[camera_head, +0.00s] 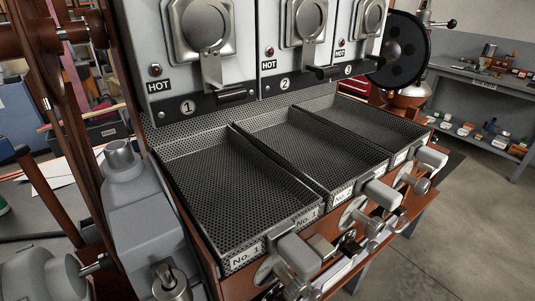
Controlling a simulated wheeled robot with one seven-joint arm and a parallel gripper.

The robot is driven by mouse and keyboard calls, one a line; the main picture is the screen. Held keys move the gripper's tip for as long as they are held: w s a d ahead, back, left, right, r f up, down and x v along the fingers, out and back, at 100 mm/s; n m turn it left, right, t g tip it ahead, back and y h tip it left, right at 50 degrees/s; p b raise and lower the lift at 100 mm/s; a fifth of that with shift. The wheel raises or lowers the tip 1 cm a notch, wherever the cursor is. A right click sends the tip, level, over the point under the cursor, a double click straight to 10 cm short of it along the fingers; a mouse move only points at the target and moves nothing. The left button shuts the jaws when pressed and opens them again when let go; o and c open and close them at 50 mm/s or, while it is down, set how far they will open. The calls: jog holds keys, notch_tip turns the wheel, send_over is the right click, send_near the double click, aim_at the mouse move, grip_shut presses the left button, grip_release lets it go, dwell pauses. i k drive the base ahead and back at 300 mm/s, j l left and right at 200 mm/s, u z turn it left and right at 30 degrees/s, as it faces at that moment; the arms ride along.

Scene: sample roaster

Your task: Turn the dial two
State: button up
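The sample roaster has three stations side by side, with number plates 1, 2 and 3. Station two's front panel (287,85) is in the middle. Below it is the middle perforated tray (290,140). On the front rail, under the middle tray's front edge, is a round metal dial (351,213), taken to be dial two. A pale grey block (383,194) and metal knobs beside it partly cover it. Its setting is too small to read. My gripper is not seen in this view.
Similar fittings stand at the left tray (299,256) and right tray (431,157), close to the middle ones. A grey housing (150,220) stands at the left. A shelf bench (480,85) is at the back right. Open floor (465,235) lies at the right.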

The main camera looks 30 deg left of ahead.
aim_at(373, 226)
jog(key=i+l+u, duration=0.3)
jog(key=i+l, duration=0.7)
jog(key=l+u, duration=0.1)
jog(key=u, duration=1.95)
